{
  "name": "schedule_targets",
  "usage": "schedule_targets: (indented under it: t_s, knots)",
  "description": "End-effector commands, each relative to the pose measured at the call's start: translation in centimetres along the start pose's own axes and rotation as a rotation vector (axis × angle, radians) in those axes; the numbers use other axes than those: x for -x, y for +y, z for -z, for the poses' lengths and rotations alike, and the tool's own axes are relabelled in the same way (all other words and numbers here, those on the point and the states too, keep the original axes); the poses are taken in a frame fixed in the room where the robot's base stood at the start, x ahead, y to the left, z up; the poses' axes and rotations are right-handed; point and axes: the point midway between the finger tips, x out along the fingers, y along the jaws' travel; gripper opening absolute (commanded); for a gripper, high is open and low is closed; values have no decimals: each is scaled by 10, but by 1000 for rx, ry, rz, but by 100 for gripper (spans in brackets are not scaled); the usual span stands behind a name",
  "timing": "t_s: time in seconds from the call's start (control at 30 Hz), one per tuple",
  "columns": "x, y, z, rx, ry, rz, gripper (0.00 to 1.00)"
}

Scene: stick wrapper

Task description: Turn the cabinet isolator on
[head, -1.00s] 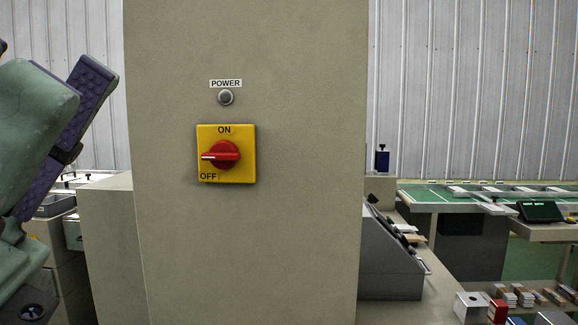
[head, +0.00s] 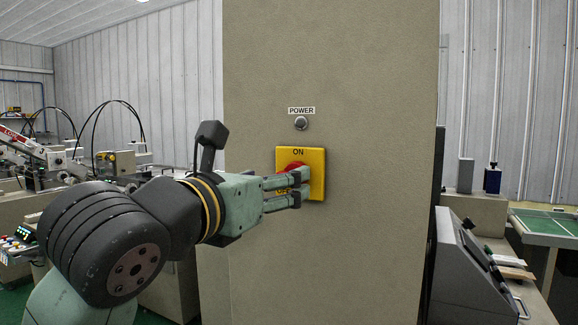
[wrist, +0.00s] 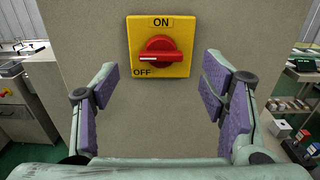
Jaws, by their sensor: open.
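The isolator is a yellow square plate (head: 316,178) with a red rotary knob (wrist: 160,57) on the cabinet's front face (head: 340,60). In the wrist view the knob's handle lies level, its white mark pointing left, just above the word OFF; ON stands at the top. My gripper (wrist: 152,88) is open and empty, its purple-padded fingers spread to the left and right, below the knob in that view. In the head view my gripper (head: 302,188) is in front of the plate and hides part of the knob and the OFF label. I cannot tell whether it touches.
A round grey POWER lamp or button (head: 301,123) sits above the plate. A grey console (head: 462,265) stands right of the cabinet. Machines with black hoses (head: 95,150) stand at the left.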

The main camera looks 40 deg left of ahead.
Motion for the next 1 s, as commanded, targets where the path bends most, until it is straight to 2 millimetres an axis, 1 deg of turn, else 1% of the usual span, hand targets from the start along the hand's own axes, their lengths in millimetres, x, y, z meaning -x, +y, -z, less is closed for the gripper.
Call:
schedule_targets:
  t_s: [0.03, 0.1, 0.2, 0.33, 0.47, 0.67, 1.0]
  knots:
    - [-10, 0, -4, 3, 1, 4, 66]
    - [-22, 0, -3, 2, 0, 3, 66]
    - [-36, 0, -3, 2, 1, 3, 66]
    - [-47, 0, -1, 1, -1, 2, 66]
    - [-50, 0, 0, 1, -1, 2, 66]
    - [-50, 0, 0, 0, -2, 2, 66]
    - [-50, 0, 0, 0, -2, 2, 44]
